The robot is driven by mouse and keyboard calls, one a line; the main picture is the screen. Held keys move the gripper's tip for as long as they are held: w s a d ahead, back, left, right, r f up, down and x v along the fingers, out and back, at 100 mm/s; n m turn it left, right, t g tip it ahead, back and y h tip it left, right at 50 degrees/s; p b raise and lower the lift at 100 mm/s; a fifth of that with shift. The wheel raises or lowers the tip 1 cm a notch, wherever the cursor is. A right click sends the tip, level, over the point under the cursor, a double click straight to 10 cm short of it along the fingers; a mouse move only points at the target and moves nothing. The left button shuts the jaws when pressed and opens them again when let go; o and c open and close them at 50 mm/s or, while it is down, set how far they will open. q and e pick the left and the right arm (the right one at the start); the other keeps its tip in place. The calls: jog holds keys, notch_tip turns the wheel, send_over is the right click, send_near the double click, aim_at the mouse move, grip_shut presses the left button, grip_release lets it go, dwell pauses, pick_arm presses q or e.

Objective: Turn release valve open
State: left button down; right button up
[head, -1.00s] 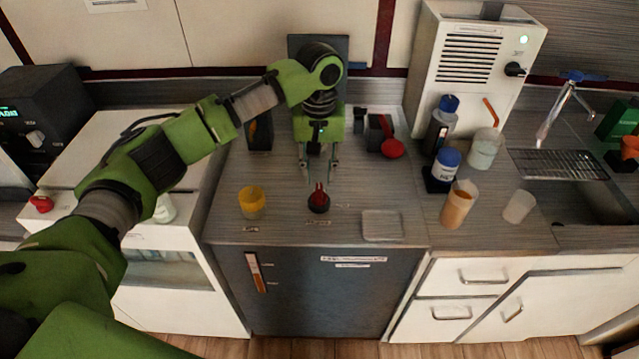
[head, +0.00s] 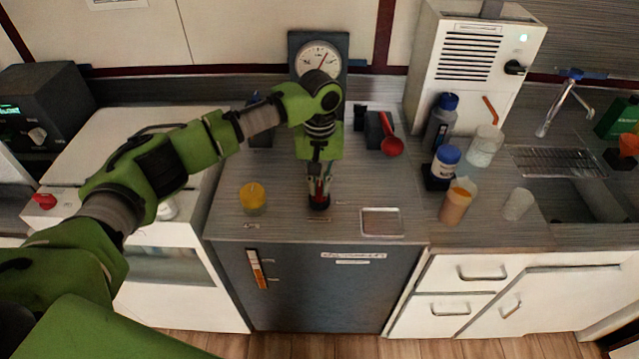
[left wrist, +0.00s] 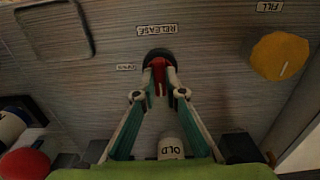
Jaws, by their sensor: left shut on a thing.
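The release valve (head: 319,203) is a red handle on a round dark base on the counter. The label "RELEASE" shows beside it in the left wrist view. My left gripper (head: 319,193) points down over the valve, with its fingertips closed around the red handle. In the left wrist view the red handle (left wrist: 159,72) sits between the two fingertips, and the dark base (left wrist: 157,56) shows just past them. The fingers hide part of the handle in the head view. My right gripper is not in view.
A yellow knob (head: 253,196), by the "FILL" label, stands left of the valve. A shallow square tray (head: 382,234) lies to the right. A pressure gauge (head: 319,60) stands behind my arm. Bottles and cups, including an orange-filled cup (head: 456,205), stand further right.

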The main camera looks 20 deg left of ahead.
pick_arm(q)
jog(key=shift+r+m+p, duration=0.15)
jog(key=shift+m+p, duration=0.35)
jog(key=shift+p, duration=0.3)
jog(key=m+p, duration=0.6)
jog(key=shift+m, duration=0.3)
jog(key=m+p, duration=0.2)
jog(key=m, duration=0.5)
jog(key=shift+p, duration=0.35)
jog(key=shift+m, duration=1.6)
